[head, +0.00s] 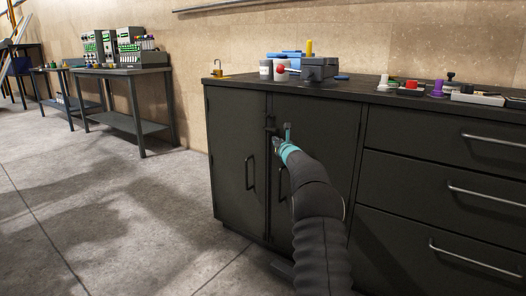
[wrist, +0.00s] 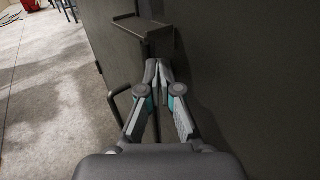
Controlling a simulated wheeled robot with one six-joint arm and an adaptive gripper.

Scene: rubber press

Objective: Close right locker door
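The dark cabinet has two locker doors on its left side. The right locker door (head: 335,130) looks flush or nearly flush with the left door (head: 235,140); a small gap cannot be told. Each door has a bar handle; the left one (head: 251,174) is clear, and the right one is partly behind my arm. My gripper (head: 277,142) is at the upper part of the doors, near their meeting line. In the wrist view my gripper's fingertips (wrist: 157,66) are together with nothing seen between them, close below a dark bracket (wrist: 140,28). Contact with the door cannot be told.
A padlock (head: 218,68), pots and a grey device (head: 318,68) stand on the cabinet top. Drawers with bar handles (head: 485,197) are to the right. Workbenches (head: 125,75) stand at the back left. The floor (head: 110,220) left of the cabinet is clear.

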